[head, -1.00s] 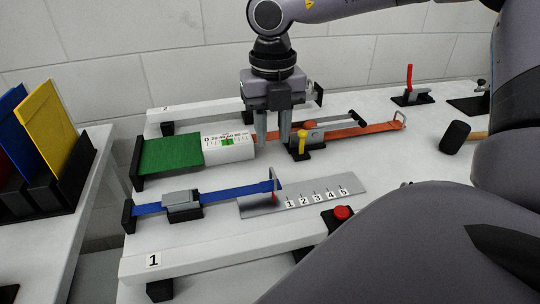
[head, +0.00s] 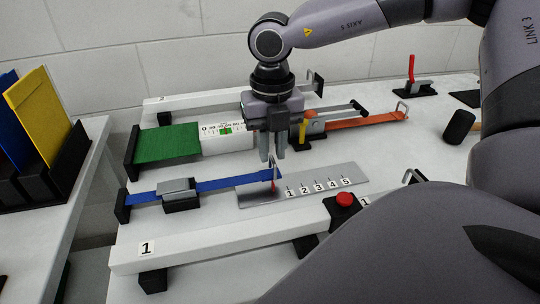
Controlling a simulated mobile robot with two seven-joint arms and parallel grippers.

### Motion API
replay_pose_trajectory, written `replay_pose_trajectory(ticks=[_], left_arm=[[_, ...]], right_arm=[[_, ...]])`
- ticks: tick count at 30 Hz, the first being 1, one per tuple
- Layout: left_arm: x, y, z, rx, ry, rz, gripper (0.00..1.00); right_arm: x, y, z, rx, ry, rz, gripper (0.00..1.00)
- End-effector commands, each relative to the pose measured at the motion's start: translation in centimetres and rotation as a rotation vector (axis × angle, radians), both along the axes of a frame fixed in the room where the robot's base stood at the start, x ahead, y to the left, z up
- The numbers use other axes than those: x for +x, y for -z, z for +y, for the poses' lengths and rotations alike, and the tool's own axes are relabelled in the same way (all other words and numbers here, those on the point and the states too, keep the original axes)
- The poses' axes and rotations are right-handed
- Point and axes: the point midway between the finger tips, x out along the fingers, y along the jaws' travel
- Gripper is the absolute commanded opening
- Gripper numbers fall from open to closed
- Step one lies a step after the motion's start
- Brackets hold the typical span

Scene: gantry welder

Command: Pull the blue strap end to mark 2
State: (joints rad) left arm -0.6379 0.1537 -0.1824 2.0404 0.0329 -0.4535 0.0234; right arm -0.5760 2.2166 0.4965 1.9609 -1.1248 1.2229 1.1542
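The blue strap (head: 225,183) runs from a black bracket at the left through a grey buckle (head: 178,189) to its end (head: 270,173), where a thin upright loop stands. A small red pointer sits at that end, just left of mark 1 on the grey scale plate (head: 335,173). Mark 2 (head: 305,188) lies to the right of the strap end. My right gripper (head: 272,157) points down over the strap end, its two fingers apart with a narrow gap. The fingertips are close to the loop; whether they touch it I cannot tell. My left gripper is out of view.
A red button (head: 345,198) is at the front of the bench. Coloured panels (head: 42,112) stand in a rack at left. My arm covers the right side.

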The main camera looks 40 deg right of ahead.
Motion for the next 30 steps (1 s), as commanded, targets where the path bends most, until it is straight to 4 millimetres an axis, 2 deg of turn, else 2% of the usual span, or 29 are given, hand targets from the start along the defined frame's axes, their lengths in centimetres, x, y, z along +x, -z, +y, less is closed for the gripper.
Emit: replay_pose_trajectory(ticks=[2,10,30], left_arm=[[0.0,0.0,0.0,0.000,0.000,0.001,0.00],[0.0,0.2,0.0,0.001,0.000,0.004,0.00],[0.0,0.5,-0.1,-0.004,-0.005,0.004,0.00]], right_arm=[[0.0,0.0,0.0,0.000,0.000,0.000,0.00],[-0.1,0.0,-0.3,0.000,0.002,-0.001,0.00],[-2.1,-0.1,-3.9,-0.001,0.002,-0.003,0.00]])
